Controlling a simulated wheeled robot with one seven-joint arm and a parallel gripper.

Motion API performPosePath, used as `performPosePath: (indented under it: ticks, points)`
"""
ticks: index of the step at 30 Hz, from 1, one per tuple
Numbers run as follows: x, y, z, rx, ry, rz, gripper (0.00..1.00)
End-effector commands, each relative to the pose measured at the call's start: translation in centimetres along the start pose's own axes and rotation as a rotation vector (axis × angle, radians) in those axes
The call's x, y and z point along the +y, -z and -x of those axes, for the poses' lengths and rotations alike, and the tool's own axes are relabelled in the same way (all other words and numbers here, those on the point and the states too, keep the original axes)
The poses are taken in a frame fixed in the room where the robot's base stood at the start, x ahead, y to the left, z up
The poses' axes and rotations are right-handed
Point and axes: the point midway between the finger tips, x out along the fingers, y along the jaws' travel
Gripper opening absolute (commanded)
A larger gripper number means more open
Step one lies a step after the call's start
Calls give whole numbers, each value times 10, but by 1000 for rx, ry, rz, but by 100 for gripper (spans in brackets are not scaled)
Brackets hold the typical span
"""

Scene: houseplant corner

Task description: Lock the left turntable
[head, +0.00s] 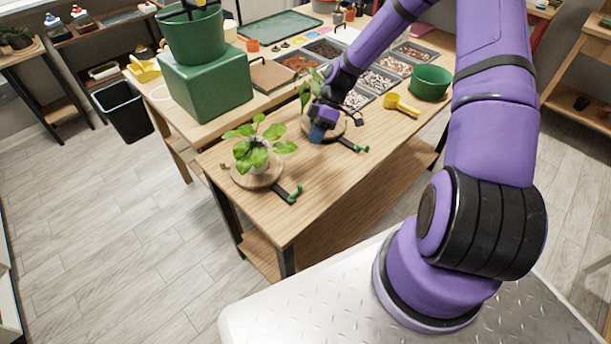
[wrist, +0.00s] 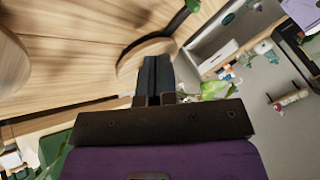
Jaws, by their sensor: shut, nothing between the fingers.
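The left turntable (head: 242,182) is a round wooden disc on the near end of the bench, with a leafy potted plant (head: 257,156) on it. Its lever (head: 286,195), black with a green tip, lies at the disc's right front edge. The right turntable (head: 339,128) also carries a plant and has a similar lever (head: 352,146) beside it. My gripper (head: 316,136) is shut and empty, at the front of the right turntable, well apart from the left lever. In the wrist view, its closed fingers (wrist: 155,62) overlap a wooden disc's edge; contact is unclear.
A large green block with a green pot (head: 205,85) stands behind the left turntable. A yellow scoop (head: 400,103) and a green pot (head: 431,82) lie to the right. Trays of soil and pebbles fill the back. The bench's front left corner is clear.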

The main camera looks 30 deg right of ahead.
Motion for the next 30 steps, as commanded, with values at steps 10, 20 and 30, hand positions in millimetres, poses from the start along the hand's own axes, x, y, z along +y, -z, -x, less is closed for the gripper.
performPosePath:
  ticks: [10,20,30]
  points:
    - [1,0,-2,8,3,7,0]
    - [1,0,-23,8,6,7,0]
    - [0,0,-87,7,8,6,0]
